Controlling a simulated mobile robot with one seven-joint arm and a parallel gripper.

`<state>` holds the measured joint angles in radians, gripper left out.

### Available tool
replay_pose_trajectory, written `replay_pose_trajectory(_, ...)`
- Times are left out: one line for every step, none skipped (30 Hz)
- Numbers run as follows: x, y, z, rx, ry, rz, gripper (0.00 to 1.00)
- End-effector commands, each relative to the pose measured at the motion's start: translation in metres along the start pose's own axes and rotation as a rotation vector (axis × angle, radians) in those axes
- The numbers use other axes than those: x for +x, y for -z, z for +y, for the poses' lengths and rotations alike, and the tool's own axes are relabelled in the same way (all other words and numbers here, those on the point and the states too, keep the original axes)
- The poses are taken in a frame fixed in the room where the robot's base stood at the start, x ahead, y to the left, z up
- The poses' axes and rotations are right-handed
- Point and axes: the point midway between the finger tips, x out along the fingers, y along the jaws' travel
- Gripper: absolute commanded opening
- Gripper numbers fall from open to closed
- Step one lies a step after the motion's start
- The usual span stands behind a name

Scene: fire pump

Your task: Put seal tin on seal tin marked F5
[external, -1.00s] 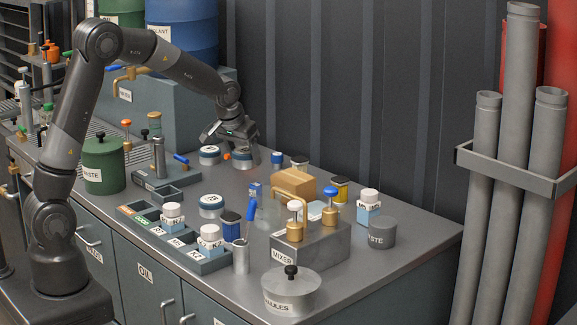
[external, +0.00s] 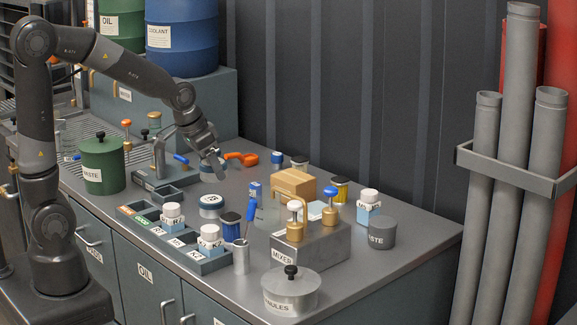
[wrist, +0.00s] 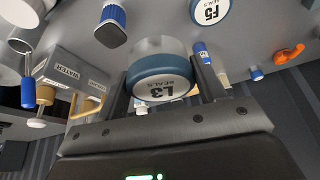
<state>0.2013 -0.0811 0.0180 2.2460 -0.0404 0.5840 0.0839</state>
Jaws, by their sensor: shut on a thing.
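The gripper points down, with a finger on each side of the tin. Another seal tin (wrist: 208,10), marked F5, is partly cut off at the wrist view's top edge. It appears to be the round tin (external: 211,204) on the bench in the external view, in front of my gripper and apart from the held tin. Its label is not readable there. The gripper hides part of the bench behind it.
A green canister (external: 104,168) stands left. An orange piece (external: 241,157) lies behind right. The mixer (external: 320,248) and a tan block (external: 293,184) stand right.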

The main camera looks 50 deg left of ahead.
Motion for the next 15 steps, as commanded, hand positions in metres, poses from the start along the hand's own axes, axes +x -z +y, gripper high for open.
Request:
replay_pose_trajectory(0.008,-0.001,-0.011,-0.006,0.002,-0.005,0.37)
replay_pose_trajectory(0.013,0.0,-0.018,-0.007,0.001,-0.005,0.37)
replay_pose_trajectory(0.019,0.0,-0.028,-0.008,0.003,-0.005,0.37)
replay_pose_trajectory(0.024,0.001,-0.034,-0.008,0.003,-0.006,0.37)
replay_pose_trajectory(0.029,0.001,-0.041,-0.007,0.003,-0.004,0.37)
replay_pose_trajectory(0.035,0.002,-0.05,-0.009,0.003,-0.005,0.37)
replay_pose_trajectory(0.039,0.002,-0.057,-0.009,0.003,-0.004,0.37)
replay_pose_trajectory(0.044,0.003,-0.063,-0.008,0.003,-0.004,0.37)
replay_pose_trajectory(0.049,0.003,-0.07,-0.009,0.002,-0.003,0.37)
replay_pose_trajectory(0.052,0.003,-0.076,-0.008,0.003,-0.004,0.37)
replay_pose_trajectory(0.055,0.003,-0.08,-0.008,0.003,-0.004,0.37)
replay_pose_trajectory(0.059,0.004,-0.085,-0.006,0.002,-0.003,0.37)
replay_pose_trajectory(0.061,0.004,-0.088,-0.006,0.002,-0.002,0.37)
replay_pose_trajectory(0.063,0.004,-0.091,-0.005,0.002,-0.002,0.37)
replay_pose_trajectory(0.064,0.004,-0.093,-0.005,0.002,-0.001,0.37)
